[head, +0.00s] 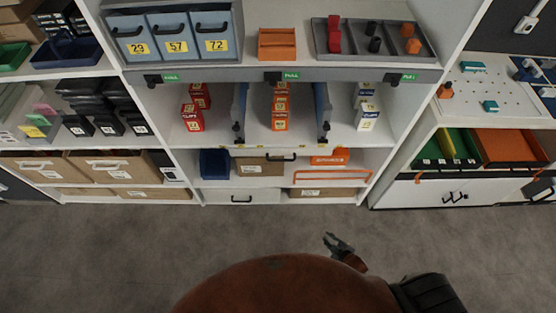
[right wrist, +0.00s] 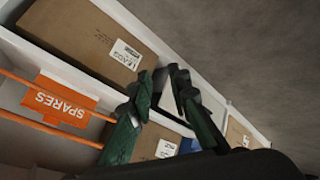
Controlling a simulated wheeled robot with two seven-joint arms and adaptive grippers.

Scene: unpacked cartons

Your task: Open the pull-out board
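The pull-out board (head: 215,75) is a grey strip along the front of the middle shelf in the head view. It carries green "PULL" labels and black fittings at the left, middle and right. It looks pushed in, flush under the shelf with the blue bins. My right gripper (head: 338,243) is low over the floor, in front of the shelving and well away from the board. In the right wrist view its two dark green fingers (right wrist: 160,73) stand apart with nothing held between them. The board does not show in that view. My left gripper is not in view.
Blue numbered bins (head: 170,38), an orange box (head: 277,44) and a grey tray (head: 428,47) stand above the board. Small cartons (head: 280,106) and blue dividers sit below. An orange "SPARES" label (right wrist: 62,102) and a brown carton (right wrist: 85,42) are near the right gripper's view. The floor (head: 100,250) is clear.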

